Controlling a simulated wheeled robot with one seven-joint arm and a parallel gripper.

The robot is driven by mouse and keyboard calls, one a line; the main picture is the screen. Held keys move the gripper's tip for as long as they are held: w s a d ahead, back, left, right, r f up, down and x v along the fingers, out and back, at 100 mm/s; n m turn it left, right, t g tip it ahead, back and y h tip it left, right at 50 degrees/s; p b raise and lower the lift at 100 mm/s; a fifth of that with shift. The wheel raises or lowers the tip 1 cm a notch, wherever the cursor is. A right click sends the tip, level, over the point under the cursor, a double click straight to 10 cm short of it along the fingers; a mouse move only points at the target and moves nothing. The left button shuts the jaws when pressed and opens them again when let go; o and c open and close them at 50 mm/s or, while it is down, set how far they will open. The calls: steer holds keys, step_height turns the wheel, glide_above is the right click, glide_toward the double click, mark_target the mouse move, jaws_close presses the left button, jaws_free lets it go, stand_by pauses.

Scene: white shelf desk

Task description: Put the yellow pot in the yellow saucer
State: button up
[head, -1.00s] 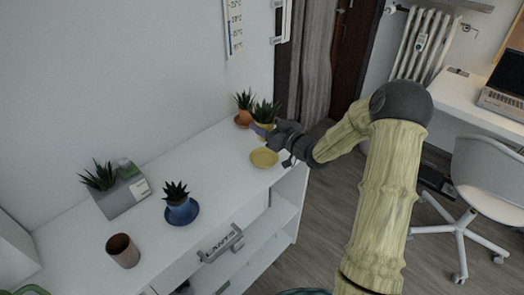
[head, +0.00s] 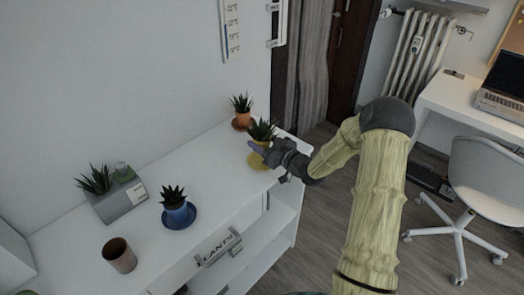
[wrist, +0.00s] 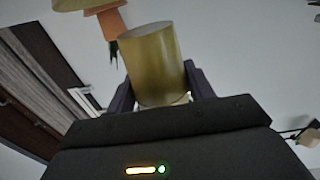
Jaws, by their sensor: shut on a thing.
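The yellow pot (head: 262,142) with a spiky green plant is held by my gripper (head: 258,148) near the far right end of the white shelf desk. In the wrist view the pot (wrist: 153,62) sits between both fingers. The yellow saucer (head: 257,164) lies on the desk top. In the head view the pot and gripper overlap the saucer's far part, and only its near part shows. I cannot tell whether the pot's base touches the saucer.
An orange pot (head: 242,117) on an orange saucer stands just behind. A blue pot (head: 175,207) on a blue saucer, a grey planter (head: 120,202) and a brown cup (head: 119,255) stand further left. Bare desk top lies between the blue and yellow saucers.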

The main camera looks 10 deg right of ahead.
steer(key=shift+f, duration=1.85)
steer(key=shift+f+b, duration=0.2)
steer(key=shift+b, duration=0.15)
steer(key=o, duration=1.2)
steer(key=shift+c, duration=0.2)
steer(key=shift+r, duration=0.1)
steer(key=shift+r+p, duration=0.15)
steer(key=shift+p, duration=0.15)
steer(key=shift+s+d, duration=0.2)
steer(key=shift+s, duration=0.05)
steer(key=v, duration=1.1)
steer(key=shift+s+b, duration=0.15)
steer(key=shift+b, duration=0.15)
